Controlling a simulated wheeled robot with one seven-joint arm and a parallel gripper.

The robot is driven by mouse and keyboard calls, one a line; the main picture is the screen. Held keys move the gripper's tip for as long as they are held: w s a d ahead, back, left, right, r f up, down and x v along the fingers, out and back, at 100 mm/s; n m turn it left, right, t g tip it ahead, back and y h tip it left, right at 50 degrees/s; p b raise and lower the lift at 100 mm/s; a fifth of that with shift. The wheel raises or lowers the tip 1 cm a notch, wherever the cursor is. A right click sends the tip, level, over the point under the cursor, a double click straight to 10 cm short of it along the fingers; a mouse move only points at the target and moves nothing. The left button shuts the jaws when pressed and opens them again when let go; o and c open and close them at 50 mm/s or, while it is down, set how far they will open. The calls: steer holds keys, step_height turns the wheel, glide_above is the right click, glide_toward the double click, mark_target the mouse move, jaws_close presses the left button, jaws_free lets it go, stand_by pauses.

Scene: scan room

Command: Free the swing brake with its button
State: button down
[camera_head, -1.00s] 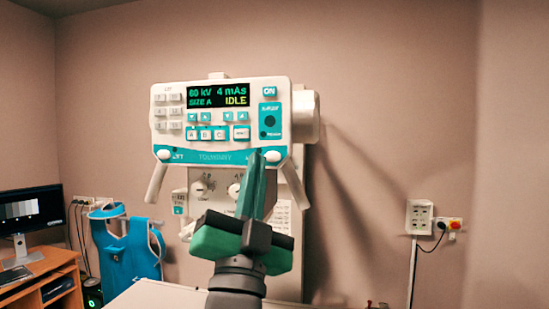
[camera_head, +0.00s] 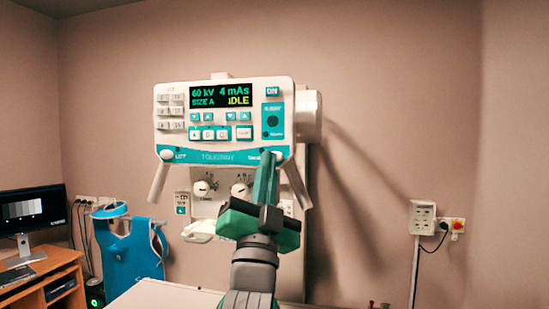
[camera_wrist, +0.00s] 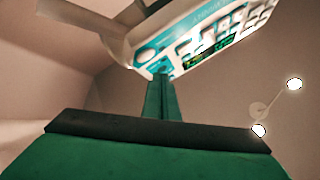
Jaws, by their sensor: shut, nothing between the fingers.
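In the wrist view, the fingertips (camera_wrist: 161,78) reach the lower edge of the control head (camera_wrist: 205,45). I cannot tell whether they touch the button.
Another white button (camera_head: 167,154) sits at the strip's left end. White handles (camera_head: 159,183) slant down from both lower corners. Knobs (camera_head: 201,189) show below the head. A blue apron (camera_head: 130,250) and a desk with a monitor (camera_head: 34,210) stand at the left.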

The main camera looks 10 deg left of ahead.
steer(key=shift+w, duration=1)
steer(key=shift+d, duration=0.15)
steer(key=shift+s+a, duration=0.15)
steer(key=shift+a, duration=0.05)
stand_by(0.7)
steer(key=shift+d, duration=0.2)
steer(key=shift+w+a, duration=0.2)
steer(key=shift+a, duration=0.1)
steer(key=shift+w, duration=0.15)
